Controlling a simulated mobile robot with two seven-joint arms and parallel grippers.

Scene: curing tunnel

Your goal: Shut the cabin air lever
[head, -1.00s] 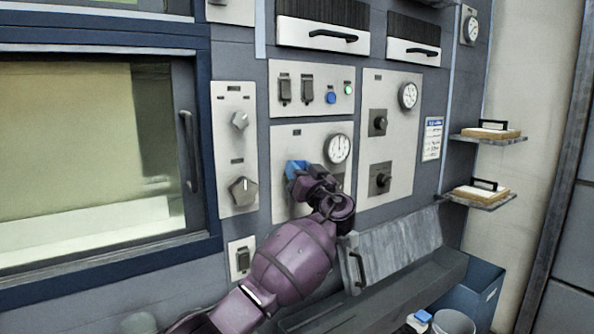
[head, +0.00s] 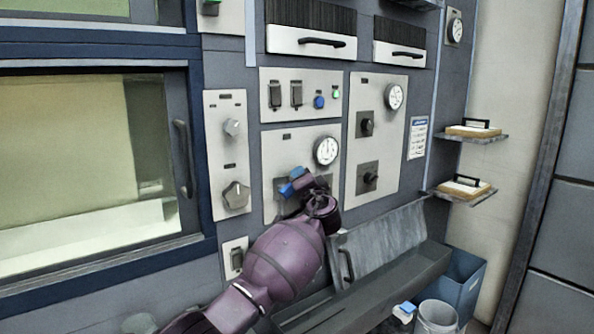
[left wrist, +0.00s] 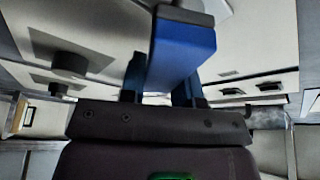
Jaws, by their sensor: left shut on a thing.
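The blue lever (head: 285,188) sits on a pale panel (head: 270,152), below and left of a round gauge (head: 326,150). My purple left arm reaches up to it from below, and my left gripper (head: 296,184) is at the lever. In the left wrist view the blue lever handle (left wrist: 183,45) runs down between the fingers of my left gripper (left wrist: 162,85), which is shut on it. The gripper hides part of the lever and its mount in the head view. My right gripper is not in view.
Left of the panel are knobs (head: 236,194) and a window door with a dark handle (head: 182,160). To the right are two dark knobs (head: 367,177) and another gauge (head: 394,96). A sloped metal cover (head: 385,240) and a blue bin (head: 462,285) lie lower right.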

